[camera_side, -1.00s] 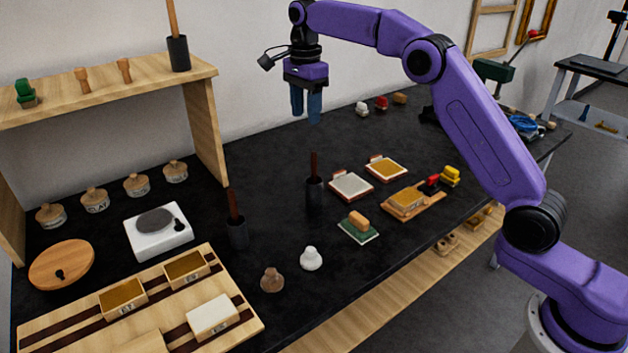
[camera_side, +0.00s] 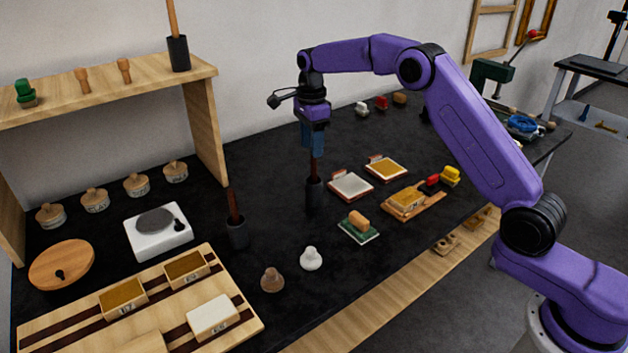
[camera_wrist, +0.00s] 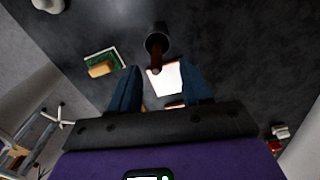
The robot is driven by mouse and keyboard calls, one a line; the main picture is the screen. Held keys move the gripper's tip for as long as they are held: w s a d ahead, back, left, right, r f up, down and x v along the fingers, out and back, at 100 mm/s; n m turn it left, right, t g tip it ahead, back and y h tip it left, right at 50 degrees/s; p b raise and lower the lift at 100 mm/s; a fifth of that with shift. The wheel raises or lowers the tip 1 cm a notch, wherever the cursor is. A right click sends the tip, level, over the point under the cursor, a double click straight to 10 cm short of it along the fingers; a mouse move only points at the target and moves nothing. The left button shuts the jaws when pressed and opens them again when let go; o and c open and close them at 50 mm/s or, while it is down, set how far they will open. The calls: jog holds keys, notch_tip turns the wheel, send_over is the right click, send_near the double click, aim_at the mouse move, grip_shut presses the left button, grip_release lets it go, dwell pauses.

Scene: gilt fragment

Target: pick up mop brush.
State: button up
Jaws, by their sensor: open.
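A brush with a dark red-brown handle (camera_side: 314,167) stands upright in a black cylindrical holder (camera_side: 314,195) near the middle of the dark table. My gripper (camera_side: 313,152) is directly above it, pointing down, with its blue fingers at the handle's upper end. In the wrist view, the handle (camera_wrist: 156,58) and holder (camera_wrist: 157,41) lie in line with the gap between my open fingers (camera_wrist: 160,78). No contact shows. A similar brush (camera_side: 234,205) stands in another black holder to the left. No label tells which is the mop brush.
A white knob-shaped piece (camera_side: 311,258) and a green pad with a tan block (camera_side: 359,226) lie in front. Two framed pads (camera_side: 350,185) (camera_side: 386,168) lie to the right. A wooden shelf (camera_side: 110,92) stands at left, with another holder (camera_side: 178,54) on top.

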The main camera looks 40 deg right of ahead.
aim_at(314, 168)
notch_tip(314, 168, down, 3)
jog(key=shift+r, duration=0.2)
jog(key=shift+s+d+f, duration=0.1)
jog(key=shift+s+f, duration=0.05)
jog(key=shift+f, duration=1.2)
jog(key=shift+s+d+f, duration=0.1)
jog(key=shift+s+f, duration=0.05)
jog(key=shift+f, duration=1.15)
grip_shut()
